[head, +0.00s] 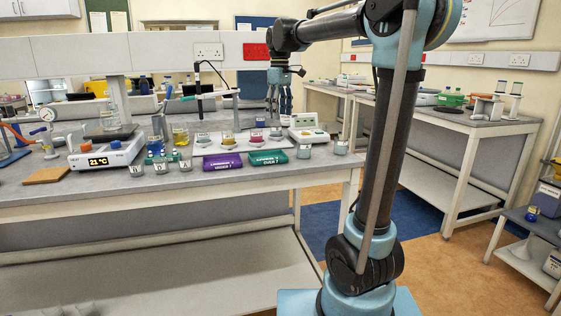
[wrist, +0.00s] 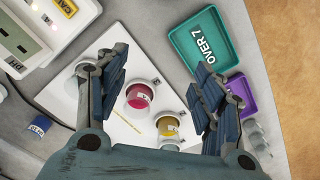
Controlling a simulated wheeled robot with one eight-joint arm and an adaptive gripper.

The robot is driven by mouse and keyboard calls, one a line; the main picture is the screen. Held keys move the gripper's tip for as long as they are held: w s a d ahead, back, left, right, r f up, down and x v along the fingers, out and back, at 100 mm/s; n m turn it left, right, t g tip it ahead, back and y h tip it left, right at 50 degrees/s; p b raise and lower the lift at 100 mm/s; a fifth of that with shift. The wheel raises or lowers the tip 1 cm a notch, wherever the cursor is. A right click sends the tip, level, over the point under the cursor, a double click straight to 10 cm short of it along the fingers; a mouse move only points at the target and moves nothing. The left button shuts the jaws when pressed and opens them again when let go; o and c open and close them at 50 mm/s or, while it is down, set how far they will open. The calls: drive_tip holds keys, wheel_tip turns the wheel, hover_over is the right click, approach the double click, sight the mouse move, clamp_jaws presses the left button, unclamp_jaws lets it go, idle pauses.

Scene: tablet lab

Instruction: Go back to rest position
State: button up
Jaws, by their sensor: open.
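My gripper (head: 279,103) hangs from my arm over the right part of the lab bench (head: 120,191), fingers pointing down. In the wrist view my gripper (wrist: 155,90) is open, its two dark fingers spread wide with nothing held between them. Below the fingers, a cup with red content (wrist: 139,96) and a cup with yellow content (wrist: 168,126) stand on a white sheet (wrist: 115,72). The cups are apart from the fingers, as far as the wrist view shows.
A teal tray (head: 268,158) and a purple tray (head: 222,162) lie at the bench's front edge. A hotplate reading 21 °C (head: 107,153) stands left, with a flask (head: 110,112) on it. A white device (head: 307,131) is right of the gripper. Blue-and-tan floor is open at right.

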drive_tip(key=s+d+f+m, duration=0.3)
drive_tip(key=s+d+f, duration=0.3)
drive_tip(key=s+f, duration=0.4)
drive_tip(key=s+d+f+m+t, duration=0.1)
drive_tip(key=s+d+f+m, duration=0.3)
drive_tip(key=s+d+f, duration=0.3)
drive_tip(key=s+d+f+m+t, duration=0.1)
drive_tip(key=s+d+f+m, duration=0.3)
drive_tip(key=s+f, duration=0.9)
drive_tip(key=d, duration=0.2)
drive_tip(key=shift+s+d+f, duration=0.2)
drive_tip(key=shift+d, duration=0.1)
drive_tip(key=shift+w+f, duration=0.2)
drive_tip(key=shift+w, duration=0.25)
